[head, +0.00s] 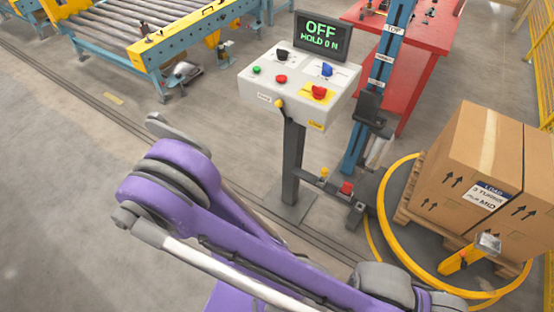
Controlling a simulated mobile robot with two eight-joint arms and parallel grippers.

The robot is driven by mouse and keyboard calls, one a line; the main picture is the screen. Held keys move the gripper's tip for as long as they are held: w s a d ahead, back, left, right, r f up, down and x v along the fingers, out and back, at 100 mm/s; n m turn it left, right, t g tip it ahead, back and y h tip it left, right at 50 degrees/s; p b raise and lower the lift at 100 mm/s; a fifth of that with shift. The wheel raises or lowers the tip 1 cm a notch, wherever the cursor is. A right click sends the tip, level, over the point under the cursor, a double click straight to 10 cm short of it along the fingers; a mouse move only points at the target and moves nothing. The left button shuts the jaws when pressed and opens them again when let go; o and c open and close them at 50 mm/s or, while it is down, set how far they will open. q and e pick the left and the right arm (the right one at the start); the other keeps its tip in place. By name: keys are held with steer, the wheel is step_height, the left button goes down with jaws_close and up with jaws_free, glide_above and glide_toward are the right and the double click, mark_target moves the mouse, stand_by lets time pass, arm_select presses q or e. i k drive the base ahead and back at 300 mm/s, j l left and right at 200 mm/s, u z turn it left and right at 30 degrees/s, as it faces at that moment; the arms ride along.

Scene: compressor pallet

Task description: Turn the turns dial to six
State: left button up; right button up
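A white control box (296,103) stands on a dark post in the upper middle of the head view. Its screen (320,36) reads OFF and HOLD 0 N. The box top carries a black knob (282,56) at the back left and a blue knob (327,69) at the back right. Their markings are too small to read, so I cannot tell which is the turns dial or where it points. A green button (257,70), a red button (281,79) and a red mushroom button (319,92) on yellow are also there. Neither gripper shows.
My purple arm crosses the lower foreground. A blue mast (377,85) stands right of the box. Taped cartons (470,150) on a pallet sit inside a yellow ring (383,195) at the right. A roller conveyor (125,32) and a red table (420,62) are behind. Floor left of the post is clear.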

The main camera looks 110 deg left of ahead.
mark_target(283, 54)
steer(key=u, duration=3.55)
